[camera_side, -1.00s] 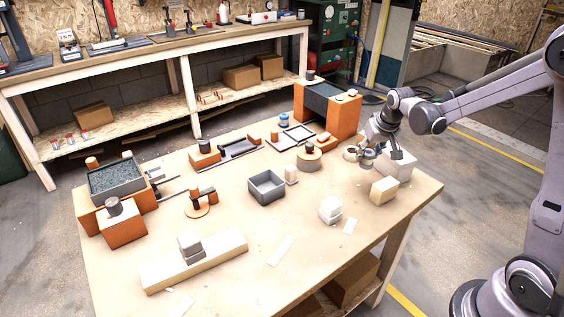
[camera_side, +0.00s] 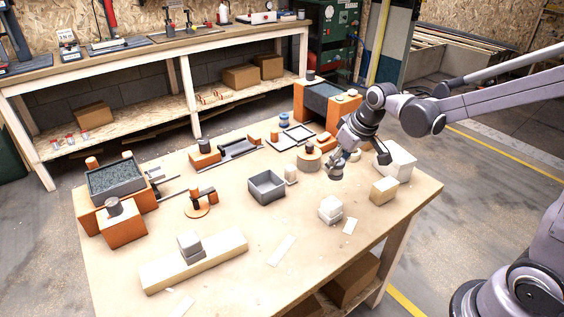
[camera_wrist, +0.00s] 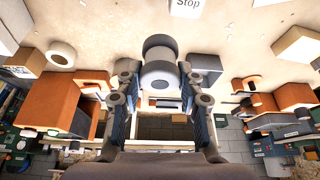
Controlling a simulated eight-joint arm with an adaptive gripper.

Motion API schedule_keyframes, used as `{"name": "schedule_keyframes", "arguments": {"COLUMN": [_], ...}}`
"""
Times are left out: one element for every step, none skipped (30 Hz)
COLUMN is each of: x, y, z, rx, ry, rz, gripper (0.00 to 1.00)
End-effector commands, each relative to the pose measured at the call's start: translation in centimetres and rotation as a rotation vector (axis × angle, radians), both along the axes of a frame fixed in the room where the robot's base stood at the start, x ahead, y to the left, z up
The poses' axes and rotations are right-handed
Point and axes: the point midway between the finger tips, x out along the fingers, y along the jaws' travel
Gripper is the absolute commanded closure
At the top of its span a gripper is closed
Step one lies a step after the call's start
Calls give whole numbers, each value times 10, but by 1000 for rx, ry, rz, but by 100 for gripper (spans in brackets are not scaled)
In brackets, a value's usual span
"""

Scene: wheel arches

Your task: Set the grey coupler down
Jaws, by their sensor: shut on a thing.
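The grey coupler, a stepped round piece, is held between the fingertips in the wrist view (camera_wrist: 160,66). My gripper (camera_wrist: 160,88) is shut on it from both sides. In the side view my gripper (camera_side: 339,164) points down over the right half of the table, with the coupler (camera_side: 335,175) at its tips. It looks a little above the tabletop; the exact gap cannot be told. The fingers partly hide the coupler there.
A grey open box (camera_side: 267,188) and a round wood-coloured piece with a dark top (camera_side: 309,159) stand left of my gripper. A white stacked block (camera_side: 330,209) is in front. A white box (camera_side: 400,163) and a tan block (camera_side: 384,190) stand right. Bare tabletop (camera_side: 300,220) lies in front.

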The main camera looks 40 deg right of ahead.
Motion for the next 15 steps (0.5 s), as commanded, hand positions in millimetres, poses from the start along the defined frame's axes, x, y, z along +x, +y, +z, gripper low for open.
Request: {"name": "schedule_keyframes", "arguments": {"x": [-1,-1,-2,-3,-3,-3,-2,-2,0,1,2,5,7,9,11], "y": [15,21,28,32,35,40,43,46,52,56,61,69,74,80,87], "z": [0,0,0,0,0,-1,-1,-3,-6,-8,-11,-16,-20,-23,-28], "rx": [0,0,0,0,0,0,0,0,0,-1,-1,-1,0,0,-1], "ry": [0,0,0,0,0,0,0,0,0,0,0,0,0,0,-1], "rz": [36,51,70,81,90,99,104,107,109,112,112,113,113,113,111], "gripper": [84,84,84,84,84,84,84,84,84,84,84,84,84,84,84]}}
